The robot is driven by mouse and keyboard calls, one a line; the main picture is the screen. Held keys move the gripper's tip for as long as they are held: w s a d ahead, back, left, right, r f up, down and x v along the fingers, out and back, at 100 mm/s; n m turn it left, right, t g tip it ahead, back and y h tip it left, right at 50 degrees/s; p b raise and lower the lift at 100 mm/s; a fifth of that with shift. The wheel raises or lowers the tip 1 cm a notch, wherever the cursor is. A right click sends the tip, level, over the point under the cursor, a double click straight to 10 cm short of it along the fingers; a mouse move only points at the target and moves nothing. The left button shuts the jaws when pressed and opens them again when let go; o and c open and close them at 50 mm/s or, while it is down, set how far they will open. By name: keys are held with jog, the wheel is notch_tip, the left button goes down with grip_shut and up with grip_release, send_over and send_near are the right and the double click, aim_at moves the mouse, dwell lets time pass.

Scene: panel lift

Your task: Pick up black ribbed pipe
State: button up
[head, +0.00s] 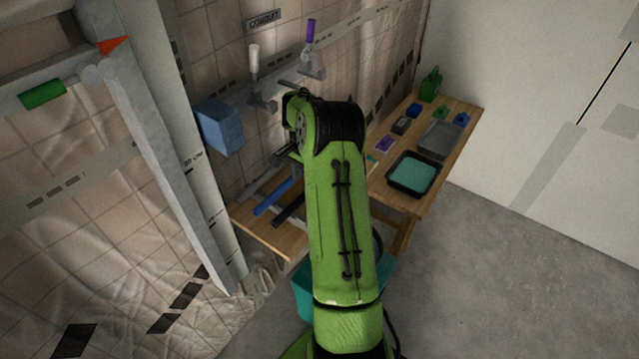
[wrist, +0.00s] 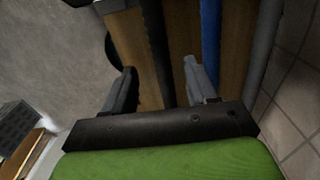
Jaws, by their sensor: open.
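The black ribbed pipe (wrist: 156,42) lies on the wooden bench in the wrist view and runs between the two open fingers of my gripper (wrist: 158,85). I cannot tell how far above the pipe the fingertips are. In the head view part of the black pipe (head: 290,209) shows on the near left end of the bench, beside a blue pipe (head: 272,197). My green arm covers the rest of it, and the gripper is mostly hidden there.
A grey pipe (wrist: 262,45) lies beyond the blue pipe (wrist: 210,40), near the tiled wall. A black tray with a teal inside (head: 388,180) and a grey tray (head: 424,146) stand on the bench (head: 452,150). A teal bin (head: 303,298) is below. Grey floor is free at right.

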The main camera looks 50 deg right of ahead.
notch_tip(320, 180, down, 5)
jog(key=shift+f, duration=0.2)
jog(key=shift+r, duration=0.1)
grip_shut()
